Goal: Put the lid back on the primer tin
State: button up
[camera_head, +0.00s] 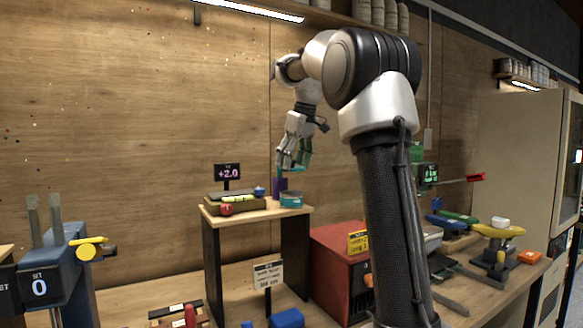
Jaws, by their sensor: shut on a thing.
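The primer tin appears to be the small round teal tin (291,200) with a pale label, standing near the right end of the small raised wooden bench (258,215). My gripper (293,166) hangs fingers-down just above the tin, with a gap between them. It is shut on a small teal piece that looks like the lid (302,160), mostly hidden by the fingers. The tin's top rim is too small to tell in detail.
A purple block (280,185) stands close behind and left of the tin.

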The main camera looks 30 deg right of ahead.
jog(key=shift+w+f, duration=0.1)
jog(key=shift+w, duration=0.3)
jog(key=shift+f, duration=3.05)
jog(key=shift+f, duration=0.15)
jog(key=o, duration=0.9)
jog(key=shift+o, duration=0.8)
